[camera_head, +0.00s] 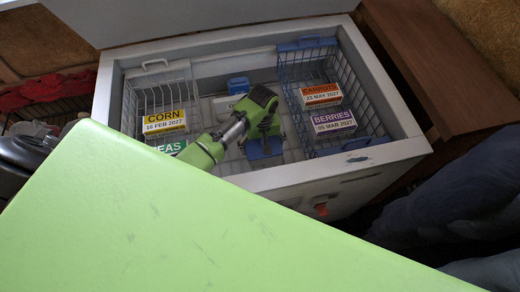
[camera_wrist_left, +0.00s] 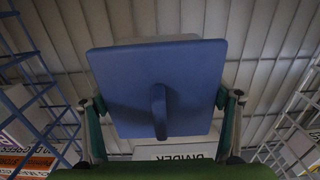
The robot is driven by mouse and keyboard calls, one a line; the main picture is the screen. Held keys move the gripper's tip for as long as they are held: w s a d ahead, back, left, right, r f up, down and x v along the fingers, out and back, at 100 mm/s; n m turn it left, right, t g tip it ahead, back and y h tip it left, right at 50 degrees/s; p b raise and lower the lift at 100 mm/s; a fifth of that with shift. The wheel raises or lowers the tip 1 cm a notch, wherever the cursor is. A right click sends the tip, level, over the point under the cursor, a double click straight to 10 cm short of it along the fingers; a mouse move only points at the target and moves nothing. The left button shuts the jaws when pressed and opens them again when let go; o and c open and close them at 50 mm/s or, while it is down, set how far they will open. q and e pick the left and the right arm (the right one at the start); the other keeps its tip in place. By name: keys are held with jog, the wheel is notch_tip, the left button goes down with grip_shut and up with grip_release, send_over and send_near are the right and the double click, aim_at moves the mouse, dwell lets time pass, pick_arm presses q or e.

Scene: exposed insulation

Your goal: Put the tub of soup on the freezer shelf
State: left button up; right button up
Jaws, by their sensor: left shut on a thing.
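The tub of soup shows as a square blue lid (camera_wrist_left: 190,75) with a raised tab, above a pale body (camera_wrist_left: 170,41), in the left wrist view. In the head view its blue part (camera_head: 256,153) shows low inside the open chest freezer (camera_head: 277,178). My left gripper (camera_head: 266,132) reaches down into the freezer between the two baskets. Its fingers are shut on the tub, one on each side, also seen in the left wrist view (camera_wrist_left: 160,108). I cannot tell whether the tub touches the freezer floor. My right gripper is not in view.
A white wire basket (camera_head: 150,92) at left holds the corn box (camera_head: 164,121) and peas box (camera_head: 172,146). A blue wire basket (camera_head: 305,45) at right holds the carrots box (camera_head: 321,95) and berries box (camera_head: 333,122). Another blue item (camera_head: 238,85) sits behind my gripper.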

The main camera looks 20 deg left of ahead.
aim_at(262, 145)
pick_arm(q)
jog(key=shift+w+f+b, duration=0.15)
jog(key=shift+f+b, duration=0.25)
jog(key=shift+f, duration=2.05)
jog(key=shift+f, duration=0.15)
jog(key=o, duration=1.7)
jog(key=shift+c, duration=0.2)
jog(key=shift+r, duration=0.5)
notch_tip(262, 145, up, 11)
jog(key=shift+r+p, duration=0.15)
jog(key=shift+p, duration=0.8)
